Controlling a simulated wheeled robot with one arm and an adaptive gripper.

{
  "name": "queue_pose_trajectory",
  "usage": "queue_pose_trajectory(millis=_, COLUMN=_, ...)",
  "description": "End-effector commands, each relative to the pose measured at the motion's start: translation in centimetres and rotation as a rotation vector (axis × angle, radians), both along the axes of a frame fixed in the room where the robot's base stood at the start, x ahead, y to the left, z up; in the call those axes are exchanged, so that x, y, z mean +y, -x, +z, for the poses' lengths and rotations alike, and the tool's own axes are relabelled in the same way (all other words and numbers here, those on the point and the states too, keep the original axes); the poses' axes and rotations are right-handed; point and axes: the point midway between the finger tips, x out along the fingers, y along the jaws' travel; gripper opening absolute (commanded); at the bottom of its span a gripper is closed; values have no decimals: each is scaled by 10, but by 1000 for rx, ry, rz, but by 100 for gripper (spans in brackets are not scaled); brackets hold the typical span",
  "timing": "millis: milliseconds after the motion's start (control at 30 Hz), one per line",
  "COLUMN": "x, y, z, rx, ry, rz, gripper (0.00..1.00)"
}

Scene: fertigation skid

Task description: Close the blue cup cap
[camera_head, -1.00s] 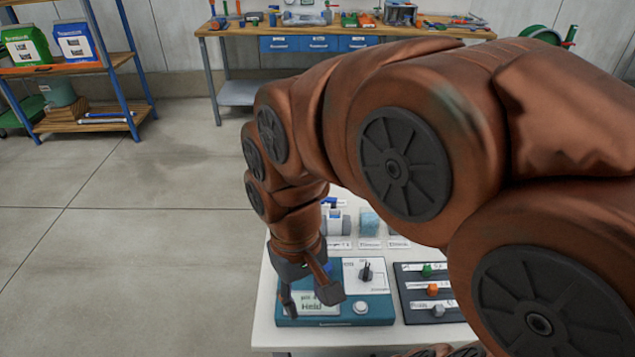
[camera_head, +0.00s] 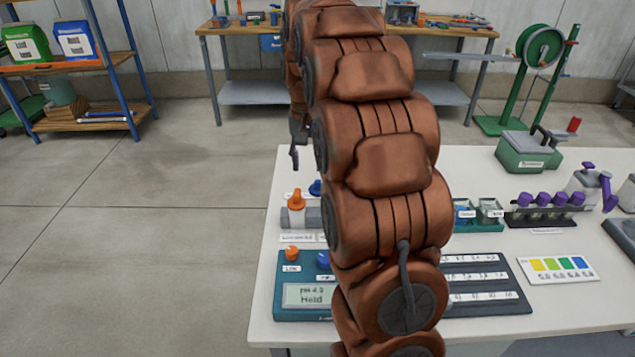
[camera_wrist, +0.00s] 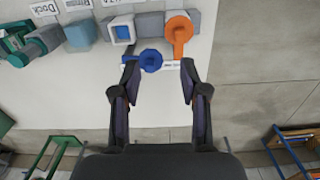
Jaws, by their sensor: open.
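A blue round piece with a knob-like centre (camera_wrist: 151,60), which looks like the cap, lies in the wrist view between my fingertips. I cannot tell whether the two are joined. In the head view a bit of blue (camera_head: 315,187) shows beside my arm, and the cup is hidden. My gripper (camera_wrist: 159,68) is open, its two dark fingers on either side of the blue piece; contact is unclear. One dark finger shows in the head view (camera_head: 294,156).
A teal console (camera_head: 303,312) is nearer. Floor is beyond the table edge.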

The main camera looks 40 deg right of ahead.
Motion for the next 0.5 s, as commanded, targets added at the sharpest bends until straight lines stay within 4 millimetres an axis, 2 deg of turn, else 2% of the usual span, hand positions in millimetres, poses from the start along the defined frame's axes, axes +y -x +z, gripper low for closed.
queue_pose_trajectory(millis=33, x=-13, y=-7, z=-7, rx=-4, ry=2, rz=-25, gripper=44)
queue_pose_trajectory(millis=100, x=-27, y=-16, z=-10, rx=-11, ry=6, rz=-51, gripper=44)
queue_pose_trajectory(millis=200, x=-40, y=-23, z=-15, rx=-15, ry=8, rz=-79, gripper=44)
queue_pose_trajectory(millis=333, x=-49, y=-27, z=-16, rx=-21, ry=10, rz=-97, gripper=44)
queue_pose_trajectory(millis=500, x=-50, y=-27, z=-27, rx=-16, ry=8, rz=-100, gripper=44)
